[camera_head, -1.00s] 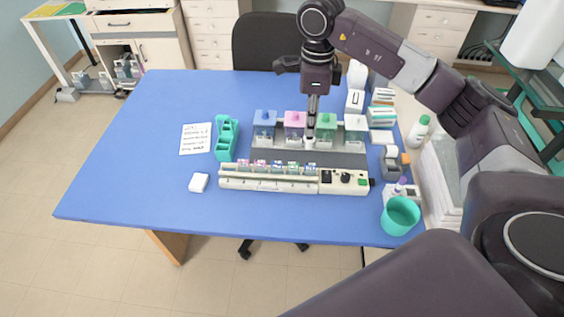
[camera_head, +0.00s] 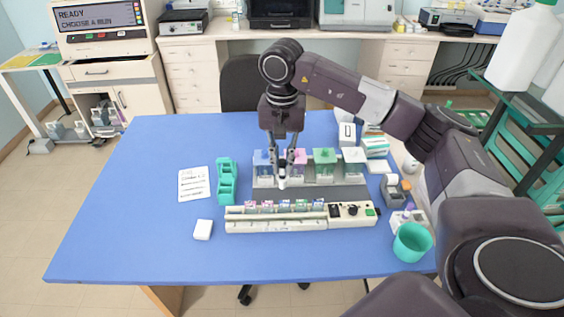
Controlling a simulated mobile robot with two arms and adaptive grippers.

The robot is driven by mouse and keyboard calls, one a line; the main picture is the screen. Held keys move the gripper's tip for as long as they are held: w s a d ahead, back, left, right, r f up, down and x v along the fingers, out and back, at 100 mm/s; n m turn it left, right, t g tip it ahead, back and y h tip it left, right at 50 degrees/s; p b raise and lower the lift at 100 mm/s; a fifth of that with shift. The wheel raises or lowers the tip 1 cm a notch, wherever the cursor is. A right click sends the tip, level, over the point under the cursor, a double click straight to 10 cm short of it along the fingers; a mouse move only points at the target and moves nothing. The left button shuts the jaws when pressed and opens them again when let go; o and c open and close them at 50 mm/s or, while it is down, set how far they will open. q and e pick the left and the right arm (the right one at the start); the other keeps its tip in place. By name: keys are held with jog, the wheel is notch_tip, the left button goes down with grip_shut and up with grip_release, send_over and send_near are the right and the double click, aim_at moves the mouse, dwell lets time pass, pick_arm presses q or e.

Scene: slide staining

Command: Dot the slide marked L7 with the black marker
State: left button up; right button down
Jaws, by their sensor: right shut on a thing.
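Several small slides or holders with coloured labels (camera_head: 265,205) stand in a row along the long cream rack (camera_head: 290,223); I cannot read which one is L7. My right gripper (camera_head: 283,168) points down above the back of this rack, in front of the blue-lidded and pink-lidded jars. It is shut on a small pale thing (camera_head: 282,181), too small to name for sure. I cannot make out the black marker anywhere. My left gripper is not in view.
Jars with blue (camera_head: 262,158), pink (camera_head: 298,158), green (camera_head: 325,156) and white lids stand behind the rack. A teal holder (camera_head: 226,182), a written sheet (camera_head: 194,184) and a white block (camera_head: 202,230) lie left. A teal cup (camera_head: 412,243) stands right. The table's left is clear.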

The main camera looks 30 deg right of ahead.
aim_at(281, 178)
jog(key=shift+w+a+n, duration=0.1)
jog(key=shift+a+n, duration=0.15)
jog(key=shift+n, duration=0.35)
jog(key=shift+d+f+b, duration=0.15)
jog(key=shift+f+b, duration=0.2)
jog(key=shift+f, duration=0.2)
jog(key=shift+f+b, duration=0.85)
jog(key=shift+f, duration=0.8)
jog(key=shift+f+b, duration=0.3)
jog(key=shift+b, duration=0.05)
jog(key=shift+f+b, duration=0.15)
jog(key=shift+b, duration=0.2)
dwell(2.0)
